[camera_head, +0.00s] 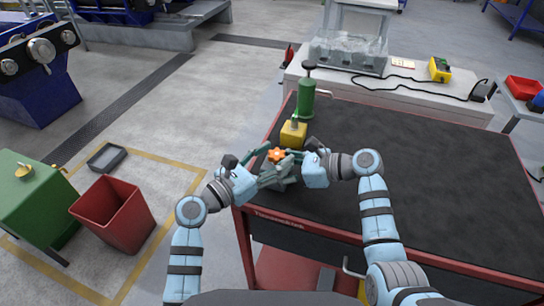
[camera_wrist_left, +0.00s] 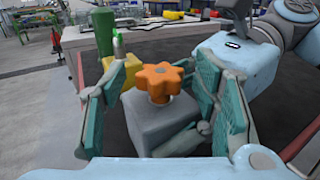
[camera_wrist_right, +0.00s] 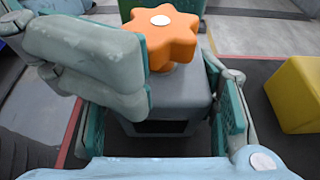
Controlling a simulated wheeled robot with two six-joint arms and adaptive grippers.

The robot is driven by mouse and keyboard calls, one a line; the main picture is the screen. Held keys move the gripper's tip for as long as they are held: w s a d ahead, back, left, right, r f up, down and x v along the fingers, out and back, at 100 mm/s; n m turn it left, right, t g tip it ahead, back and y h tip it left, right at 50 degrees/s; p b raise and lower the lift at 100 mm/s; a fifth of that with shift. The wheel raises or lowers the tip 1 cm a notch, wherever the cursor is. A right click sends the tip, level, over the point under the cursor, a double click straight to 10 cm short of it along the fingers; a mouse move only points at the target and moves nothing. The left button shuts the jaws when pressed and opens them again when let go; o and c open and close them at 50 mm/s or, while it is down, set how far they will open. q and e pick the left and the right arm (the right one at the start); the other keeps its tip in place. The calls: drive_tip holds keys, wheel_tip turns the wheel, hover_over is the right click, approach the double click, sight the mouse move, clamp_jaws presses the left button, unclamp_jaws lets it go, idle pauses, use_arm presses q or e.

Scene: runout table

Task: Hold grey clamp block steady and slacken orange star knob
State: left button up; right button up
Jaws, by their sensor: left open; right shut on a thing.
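The orange star knob (camera_head: 277,154) sits on top of the grey clamp block (camera_head: 282,184) near the table's left edge. My left gripper (camera_head: 263,157) is open, its fingers spread to either side of the knob. In the left wrist view, the knob (camera_wrist_left: 160,82) stands between the fingers with gaps on both sides, above the block (camera_wrist_left: 163,128). My right gripper (camera_wrist_right: 165,125) is shut on the grey block (camera_wrist_right: 180,92), one finger on each side. In the right wrist view, a left-gripper finger overlaps the knob's (camera_wrist_right: 158,36) left edge and hides part of the block.
A yellow block (camera_head: 293,133) and a green cylinder (camera_head: 306,98) with a black top stand just behind the knob. The dark table top (camera_head: 430,190) is clear to the right. A red bin (camera_head: 113,213) stands on the floor at left.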

use_arm(q)
drive_tip(key=v, duration=1.2)
drive_tip(key=shift+r, duration=0.15)
